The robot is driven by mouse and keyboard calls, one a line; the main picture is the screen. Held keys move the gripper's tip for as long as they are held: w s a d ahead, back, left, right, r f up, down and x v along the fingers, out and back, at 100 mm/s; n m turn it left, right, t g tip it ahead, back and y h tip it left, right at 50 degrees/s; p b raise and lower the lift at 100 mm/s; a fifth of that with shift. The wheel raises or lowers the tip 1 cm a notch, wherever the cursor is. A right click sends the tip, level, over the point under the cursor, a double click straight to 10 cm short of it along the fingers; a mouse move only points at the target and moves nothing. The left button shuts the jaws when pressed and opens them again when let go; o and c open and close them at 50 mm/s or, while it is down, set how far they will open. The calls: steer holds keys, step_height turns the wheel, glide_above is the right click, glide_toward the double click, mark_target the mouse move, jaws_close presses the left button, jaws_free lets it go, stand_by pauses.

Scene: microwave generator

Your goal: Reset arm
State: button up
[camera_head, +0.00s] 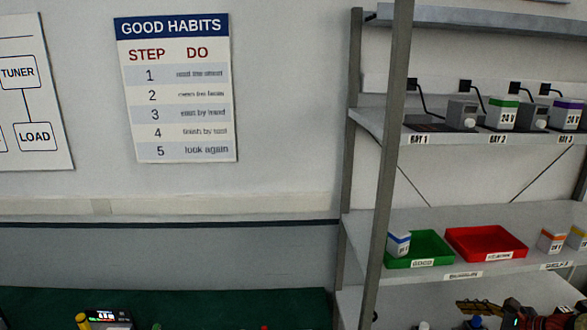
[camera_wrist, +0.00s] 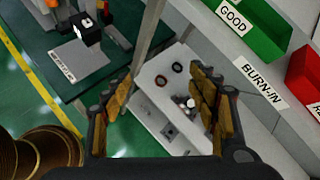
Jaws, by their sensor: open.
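My gripper (camera_wrist: 160,100) is open in the wrist view, with its two brown-padded fingers spread wide left and right. Nothing is held between them. Through the gap I see a white surface (camera_wrist: 148,82) below with small round parts on it, apart from the fingers. In the head view my gripper (camera_head: 482,309) shows only partly at the bottom right, in front of the lower shelf. The rest of my arm is mostly out of view there.
A grey rack (camera_head: 396,150) stands at right. Its middle shelf holds a green tray (camera_head: 420,262), a red tray (camera_head: 487,257) and small labelled boxes. Boxes and devices stand in bays above. A green-topped bench (camera_head: 220,305) is at bottom left. The rack post and shelf edges are close.

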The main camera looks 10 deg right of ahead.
steer(key=s+a+f+n+g+h+b, duration=0.1)
steer(key=s+a+f+n+b, duration=0.2)
steer(key=s+a+n+b, duration=0.3)
steer(key=s+a+f+n+g+h+b, duration=0.1)
steer(key=s+a+f+n+h+b, duration=0.1)
steer(key=s+a+n+b, duration=0.4)
steer(key=s+a+f+n+g+h+b, duration=0.2)
steer(key=s+a+f+n+b, duration=0.2)
steer(key=a+n, duration=0.9)
steer(key=s+a+b, duration=0.3)
steer(key=s+a, duration=0.1)
steer(key=a, duration=0.2)
steer(key=shift+f+n, duration=0.25)
steer(key=shift+n, duration=0.05)
